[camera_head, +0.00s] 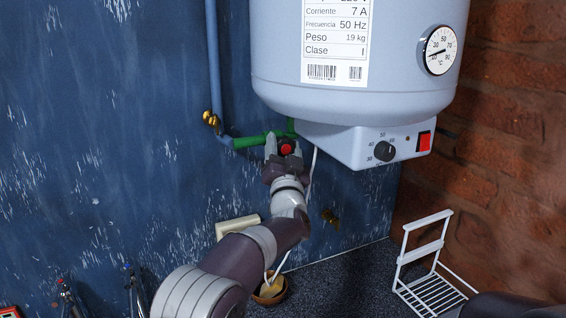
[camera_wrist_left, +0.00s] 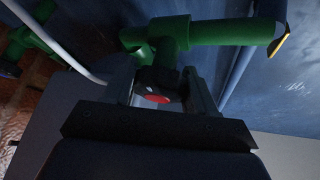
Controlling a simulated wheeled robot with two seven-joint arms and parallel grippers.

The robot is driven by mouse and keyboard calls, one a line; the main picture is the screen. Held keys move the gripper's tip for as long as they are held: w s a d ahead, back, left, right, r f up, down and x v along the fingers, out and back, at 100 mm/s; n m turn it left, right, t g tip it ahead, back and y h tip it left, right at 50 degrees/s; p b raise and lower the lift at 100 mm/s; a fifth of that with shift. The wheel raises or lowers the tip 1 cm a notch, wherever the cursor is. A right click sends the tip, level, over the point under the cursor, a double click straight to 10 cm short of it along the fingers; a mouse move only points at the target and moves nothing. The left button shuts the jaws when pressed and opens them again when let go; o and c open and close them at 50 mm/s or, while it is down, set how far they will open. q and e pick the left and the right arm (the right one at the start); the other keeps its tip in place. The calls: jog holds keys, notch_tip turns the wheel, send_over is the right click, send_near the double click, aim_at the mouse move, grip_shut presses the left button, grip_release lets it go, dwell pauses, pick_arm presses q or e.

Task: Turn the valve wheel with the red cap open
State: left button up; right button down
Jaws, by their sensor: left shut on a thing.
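The valve wheel with the red cap (camera_head: 286,149) sits on a green pipe (camera_head: 250,141) under the left side of the water heater (camera_head: 350,70). My left gripper (camera_head: 285,146) is shut on the wheel, with one finger on each side of it. In the left wrist view the red cap (camera_wrist_left: 152,98) shows between the two fingers (camera_wrist_left: 160,88), below the green pipe (camera_wrist_left: 215,30). Much of the wheel is hidden by the fingers and the gripper's body. My right gripper is not in view.
A blue pipe (camera_head: 214,70) with a brass fitting (camera_head: 211,119) runs down the blue wall. A brass tap (camera_head: 330,218) is below. A white wire rack (camera_head: 428,265) stands at the right. A white cable (camera_head: 312,168) hangs beside my left gripper.

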pick_arm(q)
jog(key=shift+f+n+y+b, duration=0.1)
jog(key=shift+n+y+b, duration=0.45)
jog(key=shift+n, duration=0.45)
jog(key=shift+y, duration=0.25)
jog(key=o, duration=1)
jog(key=shift+s+d+f, duration=0.1)
jog(key=shift+s+f, duration=0.05)
jog(key=shift+s, duration=0.1)
jog(key=shift+b+v, duration=3.15)
jog(key=shift+v, duration=2.9)
